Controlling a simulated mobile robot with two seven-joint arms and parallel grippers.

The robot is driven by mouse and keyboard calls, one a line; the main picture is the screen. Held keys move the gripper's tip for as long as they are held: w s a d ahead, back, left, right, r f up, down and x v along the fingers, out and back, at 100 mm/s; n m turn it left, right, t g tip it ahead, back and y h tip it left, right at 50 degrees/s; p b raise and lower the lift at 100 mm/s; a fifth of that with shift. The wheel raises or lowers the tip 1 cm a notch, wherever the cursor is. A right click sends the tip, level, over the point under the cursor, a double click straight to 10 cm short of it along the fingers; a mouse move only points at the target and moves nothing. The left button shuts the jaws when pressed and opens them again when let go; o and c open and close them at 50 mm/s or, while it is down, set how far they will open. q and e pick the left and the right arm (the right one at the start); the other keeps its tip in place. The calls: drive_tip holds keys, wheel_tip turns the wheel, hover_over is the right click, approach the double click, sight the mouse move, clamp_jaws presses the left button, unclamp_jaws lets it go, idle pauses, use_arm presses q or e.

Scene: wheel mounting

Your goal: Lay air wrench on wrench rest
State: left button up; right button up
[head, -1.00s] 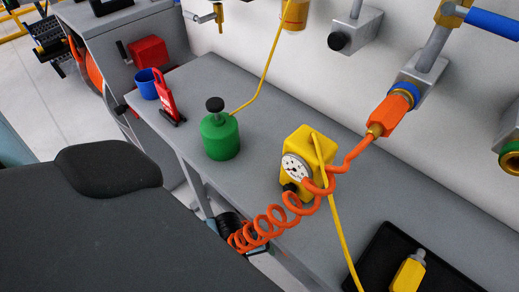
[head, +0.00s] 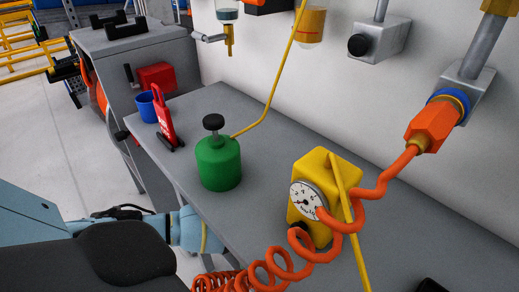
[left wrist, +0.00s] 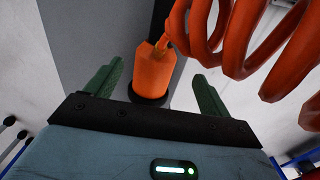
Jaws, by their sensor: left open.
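An orange cylindrical fitting (left wrist: 154,72) with a black collar shows in the left wrist view, joined to the orange coiled hose (left wrist: 245,30). I cannot tell whether it is part of the air wrench; the wrench's body is not clearly visible. My left gripper (left wrist: 157,71) is open, with its green fingers on either side of the fitting and gaps showing beside it. In the head view, the coiled hose (head: 285,268) runs down past the bench's front edge, its lower end out of sight. I cannot identify the wrench rest. My right gripper is not in view.
On the grey bench (head: 255,205) stand a green canister (head: 218,165), a yellow gauge box (head: 330,172), a red tool (head: 163,118) and a blue cup (head: 147,106). An orange connector (head: 432,125) hangs from the wall pipe. The bench between canister and gauge is clear.

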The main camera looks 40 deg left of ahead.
use_arm(q)
drive_tip(key=shift+f, duration=0.65)
drive_tip(key=f+b, duration=0.3)
drive_tip(key=f, duration=0.1)
drive_tip(key=shift+w+a+f, duration=0.1)
drive_tip(key=shift+w, duration=0.15)
drive_tip(key=shift+f, duration=0.35)
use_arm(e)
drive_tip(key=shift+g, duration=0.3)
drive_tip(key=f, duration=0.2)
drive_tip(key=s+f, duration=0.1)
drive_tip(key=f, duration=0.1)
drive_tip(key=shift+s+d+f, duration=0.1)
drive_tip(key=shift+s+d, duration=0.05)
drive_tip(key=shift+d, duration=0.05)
use_arm(q)
drive_tip(key=shift+c, duration=0.8)
drive_tip(key=c, duration=0.9)
clamp_jaws()
drive_tip(key=shift+w+r, duration=0.15)
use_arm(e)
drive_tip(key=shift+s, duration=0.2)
